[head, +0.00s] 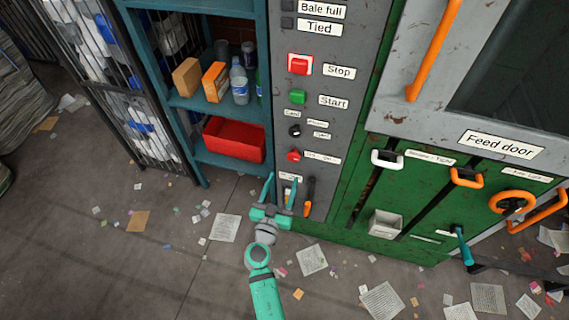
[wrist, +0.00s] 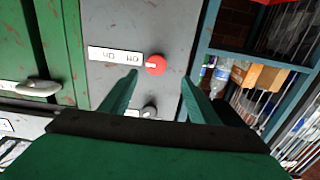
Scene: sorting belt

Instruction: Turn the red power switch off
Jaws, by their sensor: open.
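The red power switch (head: 294,155) is a round knob low on the grey control panel, beside a small white label. In the wrist view the red knob (wrist: 156,65) has a small white mark on its left, toward the label. My gripper (head: 281,184) is open and empty, below the switch in the head view. In the wrist view the open gripper (wrist: 159,78) has one fingertip on either side of the knob. The fingers look apart from it; the remaining distance to the panel is hard to tell. The label is too small and tilted to read surely.
Above the switch are a black knob (head: 295,131), a green start button (head: 298,97) and a red stop button (head: 298,66). An orange-handled lever (head: 309,190) is right of my gripper. A blue shelf with a red bin (head: 234,139) stands left. Paper scraps litter the floor.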

